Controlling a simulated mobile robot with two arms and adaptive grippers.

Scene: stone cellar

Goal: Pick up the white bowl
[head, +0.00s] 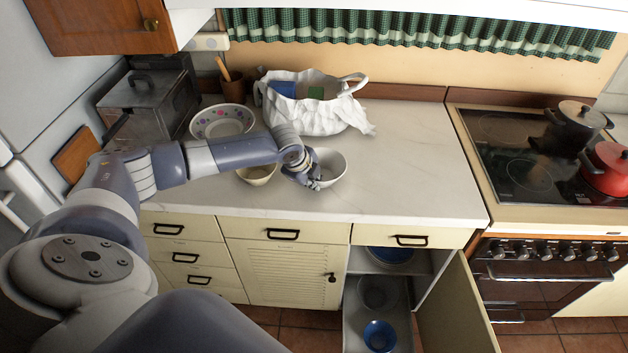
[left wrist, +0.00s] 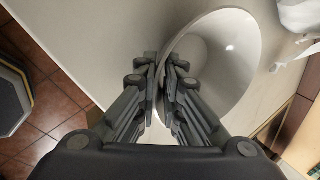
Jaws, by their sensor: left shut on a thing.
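The white bowl (head: 331,166) is at the front middle of the counter in the head view. It also fills the upper right of the left wrist view (left wrist: 228,62), with its hollow side visible. My left gripper (head: 316,184) is shut on the near-left part of the bowl's rim. In the left wrist view the fingers (left wrist: 163,68) pinch the wall, one on each side of it. I cannot tell whether the bowl's base touches the counter. My right gripper is in neither view.
A cream bowl (head: 257,175) stands just left of the gripper, partly behind my arm. A patterned bowl (head: 222,121) and a large white basket (head: 310,113) are behind. The lower cabinet door (head: 455,310) is open. The counter's right side (head: 420,160) is clear.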

